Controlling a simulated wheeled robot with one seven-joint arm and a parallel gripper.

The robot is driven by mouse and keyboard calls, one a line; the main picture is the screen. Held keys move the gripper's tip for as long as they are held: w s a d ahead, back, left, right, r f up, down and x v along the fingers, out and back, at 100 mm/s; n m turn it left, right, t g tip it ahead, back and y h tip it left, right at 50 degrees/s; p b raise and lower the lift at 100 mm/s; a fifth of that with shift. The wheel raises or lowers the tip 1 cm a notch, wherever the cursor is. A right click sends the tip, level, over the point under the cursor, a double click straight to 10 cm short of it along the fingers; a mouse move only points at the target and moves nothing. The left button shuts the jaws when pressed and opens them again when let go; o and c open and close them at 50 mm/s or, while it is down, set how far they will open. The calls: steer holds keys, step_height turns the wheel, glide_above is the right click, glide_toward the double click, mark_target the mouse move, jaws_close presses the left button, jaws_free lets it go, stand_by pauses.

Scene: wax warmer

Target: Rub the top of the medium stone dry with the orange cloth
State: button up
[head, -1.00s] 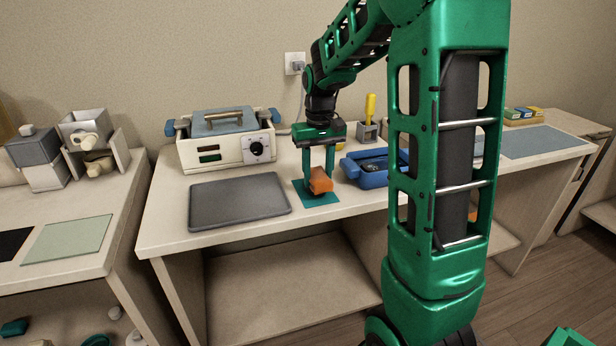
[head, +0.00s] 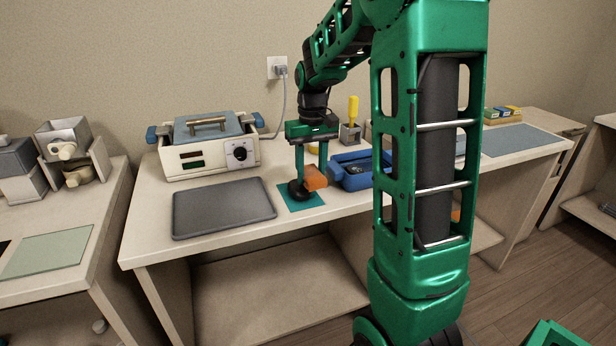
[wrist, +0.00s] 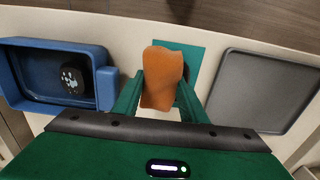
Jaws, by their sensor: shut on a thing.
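My gripper (head: 306,180) points down over the right part of the teal mat (head: 312,202), shut on the orange cloth (head: 316,177). The cloth also shows between the fingers in the wrist view (wrist: 161,75). A dark round stone (head: 297,190) sits on the mat, to the left of and slightly below the cloth, partly behind a finger. In the wrist view the cloth and a finger hide most of this stone. I cannot tell whether cloth and stone touch. Another dark stone, with pale dots on top (wrist: 72,78), lies in the blue tray (wrist: 30,60).
A grey flat tray (head: 222,208) lies left of the mat. A cream warmer (head: 208,158) with a dial stands behind it. The blue tray (head: 350,182) is close on the right. A holder with a yellow-handled tool (head: 351,130) stands behind.

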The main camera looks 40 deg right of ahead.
steer(key=shift+r, duration=2.8)
